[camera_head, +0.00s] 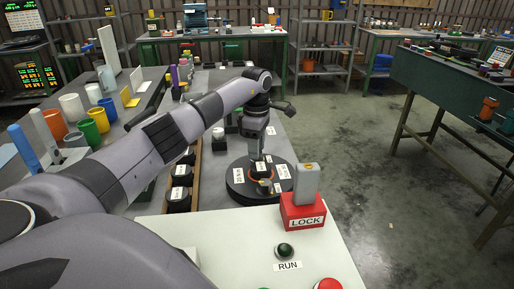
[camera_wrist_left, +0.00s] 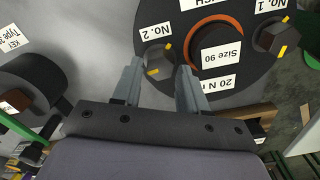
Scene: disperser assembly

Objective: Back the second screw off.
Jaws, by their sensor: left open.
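The second screw (camera_wrist_left: 159,62), a grey hex head with a yellow mark beside the label "No. 2", sits in a black round disc (camera_wrist_left: 215,95). My left gripper (camera_wrist_left: 160,72) is open, with one finger on each side of this screw; I cannot tell whether they touch it. The first screw (camera_wrist_left: 270,38), by the label "No. 1", is to the right across an orange ring (camera_wrist_left: 240,35) around a "Size 90" centre. In the head view the disc (camera_head: 236,190) lies under my left gripper (camera_head: 257,157), which points down and hides the screw. My right gripper is not seen.
A red LOCK block (camera_head: 303,213) with a grey upright lever stands right of the disc. Black labelled pieces (camera_head: 180,190) stand left of the disc.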

